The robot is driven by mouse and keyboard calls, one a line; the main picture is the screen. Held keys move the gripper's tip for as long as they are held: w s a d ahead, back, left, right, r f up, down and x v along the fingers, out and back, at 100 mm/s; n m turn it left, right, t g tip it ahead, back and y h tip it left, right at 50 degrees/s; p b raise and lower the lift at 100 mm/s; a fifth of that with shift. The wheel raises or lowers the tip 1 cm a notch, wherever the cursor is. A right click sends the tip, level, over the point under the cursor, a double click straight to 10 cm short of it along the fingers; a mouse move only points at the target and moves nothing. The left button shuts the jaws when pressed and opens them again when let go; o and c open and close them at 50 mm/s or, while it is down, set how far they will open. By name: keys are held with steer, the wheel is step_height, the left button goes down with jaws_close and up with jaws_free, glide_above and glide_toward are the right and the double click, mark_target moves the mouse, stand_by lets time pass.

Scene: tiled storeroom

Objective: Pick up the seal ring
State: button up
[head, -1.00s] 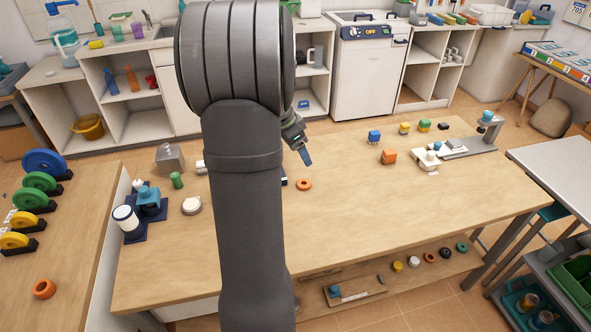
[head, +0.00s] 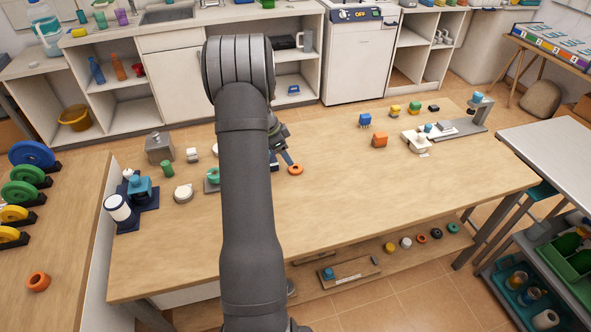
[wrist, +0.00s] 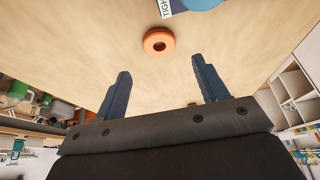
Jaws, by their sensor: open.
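An orange seal ring (head: 295,173) lies flat on the wooden workbench, just right of my arm in the head view. In the wrist view the ring (wrist: 160,34) shows its dark centre hole and lies beyond the fingertips, roughly between their lines. My gripper (wrist: 161,67) is open, with two dark blue fingers spread and nothing between them. In the head view my gripper (head: 287,158) is partly hidden behind my arm; a fingertip appears close to the ring's upper left. I cannot tell its exact height above the bench.
A green ring (head: 214,174) on a grey base stands left of my arm, partly hidden. A round white part (head: 183,193) is further left. The bench front right of the ring is clear.

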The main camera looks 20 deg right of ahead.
steer(key=x, duration=0.7)
steer(key=shift+f, duration=0.15)
steer(key=shift+c, duration=0.5)
steer(key=c, duration=0.9)
